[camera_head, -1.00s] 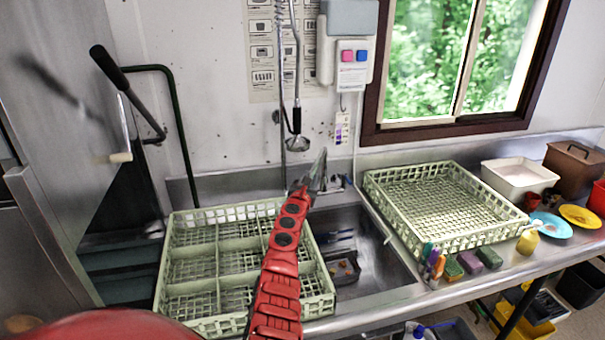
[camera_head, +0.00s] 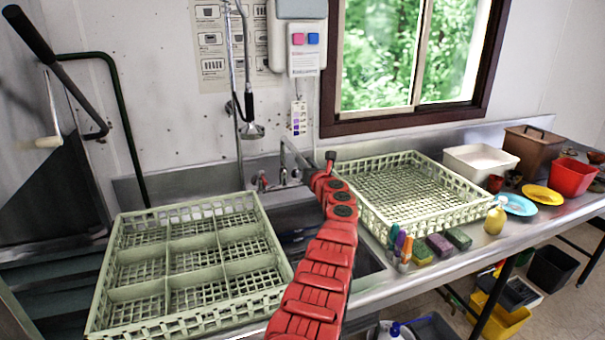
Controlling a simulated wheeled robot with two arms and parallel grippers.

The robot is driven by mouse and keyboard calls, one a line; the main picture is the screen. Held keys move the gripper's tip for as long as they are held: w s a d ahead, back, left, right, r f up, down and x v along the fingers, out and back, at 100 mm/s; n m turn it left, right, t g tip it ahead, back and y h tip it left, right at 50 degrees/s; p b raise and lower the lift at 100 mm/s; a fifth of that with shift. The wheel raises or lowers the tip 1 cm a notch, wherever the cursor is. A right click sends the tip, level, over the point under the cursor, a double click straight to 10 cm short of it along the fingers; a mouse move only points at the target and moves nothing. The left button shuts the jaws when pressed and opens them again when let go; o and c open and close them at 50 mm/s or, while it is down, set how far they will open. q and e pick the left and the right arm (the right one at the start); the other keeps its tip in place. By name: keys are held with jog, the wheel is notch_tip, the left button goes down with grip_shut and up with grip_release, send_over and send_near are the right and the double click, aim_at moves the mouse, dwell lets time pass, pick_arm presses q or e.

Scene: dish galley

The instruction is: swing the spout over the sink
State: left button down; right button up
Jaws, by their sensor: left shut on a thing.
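The grey metal spout (camera_head: 294,152) rises from the tap behind the sink and slants down to the right toward my left gripper. The tap base with a red handle (camera_head: 262,181) stands at the sink's back edge. My left gripper (camera_head: 325,168) is at the spout's outer end and shut on it; the red wrist hides most of the fingers. The sink (camera_head: 370,262) lies below, between two racks. My red arm covers much of its basin. My right gripper is not in view.
A pale green divided rack (camera_head: 166,235) stands left of the sink, another rack (camera_head: 460,212) right. A spray hose head (camera_head: 251,131) hangs behind the tap. Sponges (camera_head: 440,245), a yellow bottle (camera_head: 495,220) and plates (camera_head: 541,195) occupy the right counter.

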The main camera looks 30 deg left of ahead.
pick_arm(q)
jog(key=shift+w+d+f+b, duration=0.15)
jog(key=shift+w+d+b, duration=0.05)
jog(key=shift+b, duration=0.1)
dwell(0.4)
jog(key=c, duration=1)
grip_release()
jog(key=o, duration=0.3)
jog(key=shift+w, duration=0.25)
jog(key=shift+s, duration=0.1)
